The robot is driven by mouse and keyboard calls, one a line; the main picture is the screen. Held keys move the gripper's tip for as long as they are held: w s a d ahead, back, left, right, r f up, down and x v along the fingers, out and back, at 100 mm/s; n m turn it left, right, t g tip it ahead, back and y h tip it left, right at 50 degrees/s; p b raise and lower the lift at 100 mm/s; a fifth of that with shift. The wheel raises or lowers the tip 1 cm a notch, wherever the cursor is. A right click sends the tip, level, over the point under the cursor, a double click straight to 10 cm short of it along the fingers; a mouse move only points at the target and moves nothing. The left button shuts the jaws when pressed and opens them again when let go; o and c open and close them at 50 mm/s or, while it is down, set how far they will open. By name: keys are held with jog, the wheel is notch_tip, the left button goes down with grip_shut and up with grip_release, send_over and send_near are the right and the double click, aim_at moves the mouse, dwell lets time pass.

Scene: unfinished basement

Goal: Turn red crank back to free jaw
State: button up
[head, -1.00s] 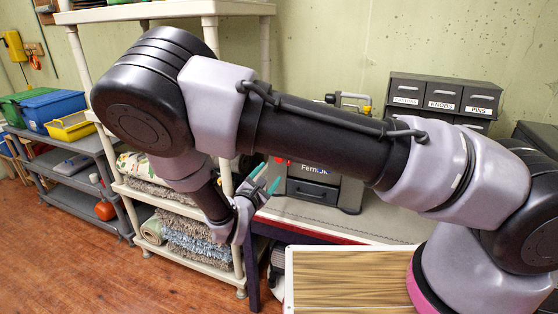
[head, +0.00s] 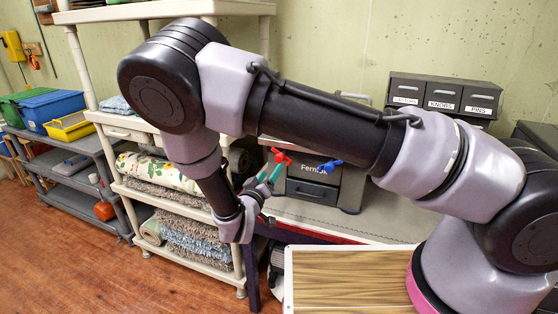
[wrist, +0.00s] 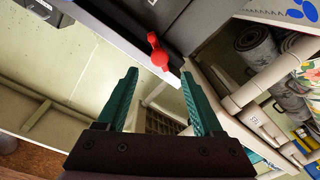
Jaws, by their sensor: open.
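The red crank (head: 281,156) sticks out at the left side of a dark grey machine (head: 312,191) on the workbench. A blue handle (head: 331,163) shows on the machine's front, partly behind my arm. My gripper (head: 272,172), with teal fingers, is open and empty just in front of and below the red crank. In the wrist view, the red crank (wrist: 158,52) lies ahead of my open gripper (wrist: 158,76), in line with the gap between the fingertips. No contact shows. The jaw cannot be made out; my arm hides part of the machine.
A cream shelf unit (head: 128,193) with rolled fabric and rugs stands close at the left of my gripper. Grey labelled drawers (head: 443,96) stand at the back right. A wood-grained board (head: 350,280) lies in front of the bench (head: 390,220). Some bench top beside the machine is clear.

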aim_at(278, 160)
jog(key=x, duration=0.9)
jog(key=shift+w, duration=0.25)
jog(key=shift+d, duration=0.1)
grip_shut()
jog(key=shift+n, duration=0.4)
jog(key=n, duration=0.9)
jog(key=shift+n+g, duration=0.3)
jog(key=shift+n, duration=0.1)
jog(key=n, duration=0.5)
jog(key=shift+s, duration=0.1)
jog(key=n+h, duration=0.1)
jog(key=n, duration=0.4)
